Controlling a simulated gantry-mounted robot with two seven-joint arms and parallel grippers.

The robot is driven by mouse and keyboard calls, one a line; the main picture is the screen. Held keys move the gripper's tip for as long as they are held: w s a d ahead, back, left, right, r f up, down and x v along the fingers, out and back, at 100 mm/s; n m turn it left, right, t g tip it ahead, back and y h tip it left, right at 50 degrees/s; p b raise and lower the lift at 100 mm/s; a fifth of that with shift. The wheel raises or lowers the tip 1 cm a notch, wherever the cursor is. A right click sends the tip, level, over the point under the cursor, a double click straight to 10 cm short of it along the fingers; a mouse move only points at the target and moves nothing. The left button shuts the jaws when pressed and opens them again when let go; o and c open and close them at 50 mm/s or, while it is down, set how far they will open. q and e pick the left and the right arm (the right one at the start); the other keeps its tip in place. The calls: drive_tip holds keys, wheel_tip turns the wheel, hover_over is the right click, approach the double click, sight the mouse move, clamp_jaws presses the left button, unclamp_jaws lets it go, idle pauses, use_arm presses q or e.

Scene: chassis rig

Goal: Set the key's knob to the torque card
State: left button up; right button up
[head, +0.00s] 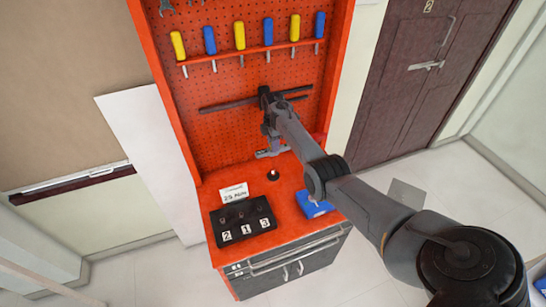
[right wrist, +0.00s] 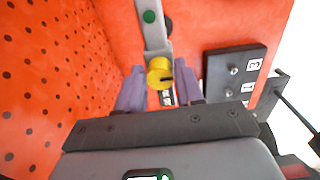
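The torque card (head: 234,194) is a small white card standing behind the black block on the red bench; its figure starts with a 2, but the rest is too blurred to read surely. The key (head: 270,152) is a grey tool at the back of the bench, partly hidden by my right gripper (head: 274,143). In the right wrist view the key (right wrist: 152,30) is a grey bar with a green dot. Its yellow knob (right wrist: 160,73), with a dark mark, lies between the purple fingers of my right gripper (right wrist: 161,80), which stand apart with gaps beside it. My left gripper is not in view.
A black block (head: 242,222) with tags 2, 1 and 3 stands at the bench front left; it also shows in the right wrist view (right wrist: 233,73). A blue item (head: 312,204) lies at the right. A small black round piece (head: 273,175) stands between. The pegboard (head: 230,80) rises behind.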

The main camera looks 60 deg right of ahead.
drive_tip(key=c, duration=0.4)
drive_tip(key=shift+m, duration=0.3)
drive_tip(key=shift+m+p, duration=0.3)
drive_tip(key=shift+m, duration=0.1)
drive_tip(key=shift+m+p, duration=0.35)
drive_tip(key=shift+m, duration=0.85)
drive_tip(key=m, duration=0.4)
drive_tip(key=shift+m+p, duration=0.3)
drive_tip(key=shift+p, duration=0.05)
drive_tip(key=o, duration=0.7)
drive_tip(key=shift+c, duration=0.2)
